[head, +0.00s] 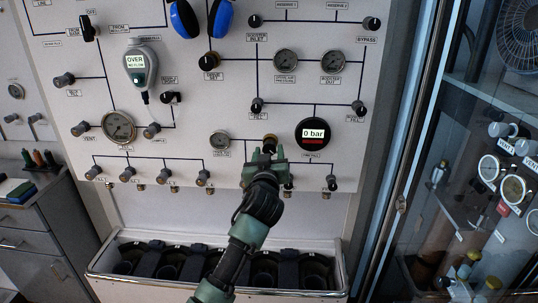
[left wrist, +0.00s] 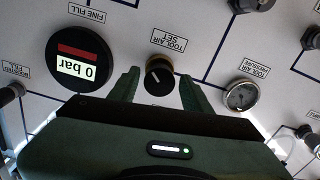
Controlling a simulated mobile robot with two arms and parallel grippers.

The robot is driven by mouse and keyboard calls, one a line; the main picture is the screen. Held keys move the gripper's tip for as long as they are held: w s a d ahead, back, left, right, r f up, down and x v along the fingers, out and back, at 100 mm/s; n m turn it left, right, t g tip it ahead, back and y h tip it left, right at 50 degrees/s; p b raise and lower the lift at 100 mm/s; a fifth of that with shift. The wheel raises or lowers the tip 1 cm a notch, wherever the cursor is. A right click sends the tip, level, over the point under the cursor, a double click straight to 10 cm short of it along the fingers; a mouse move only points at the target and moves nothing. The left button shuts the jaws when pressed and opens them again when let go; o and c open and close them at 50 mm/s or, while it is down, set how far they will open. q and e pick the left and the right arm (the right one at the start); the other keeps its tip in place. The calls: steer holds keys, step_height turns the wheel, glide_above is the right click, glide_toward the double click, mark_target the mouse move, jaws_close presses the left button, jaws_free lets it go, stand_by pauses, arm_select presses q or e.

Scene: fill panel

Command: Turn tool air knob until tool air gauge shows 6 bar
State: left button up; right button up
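The tool air knob (head: 269,139), labelled TOOL AIR SET, sits on the white panel. In the left wrist view the knob (left wrist: 159,76) is black with a white mark and a brass-coloured collar. My left gripper (head: 267,151) is open in front of it. In the left wrist view its green fingers (left wrist: 159,84) stand one on each side of the knob, with a visible gap on both sides. The tool air gauge (head: 220,140) is small and round; in the left wrist view the gauge (left wrist: 241,95) shows a dark needle, but its value is too small to read. My right gripper is not in view.
The fine fill display (head: 312,134) reads 0 bar and is close to the right of my left gripper. A row of small knobs (head: 204,177) lies below left. A bin with dark slots (head: 330,292) stands below the panel. A glass cabinet (head: 440,175) is at right.

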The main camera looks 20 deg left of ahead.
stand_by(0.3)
arm_select(q)
steer(key=shift+s+f, duration=0.1)
steer(key=shift+s, duration=0.15)
steer(key=b+v, duration=0.2)
steer(key=v, duration=0.5)
steer(key=shift+s+d, duration=0.15)
stand_by(2.2)
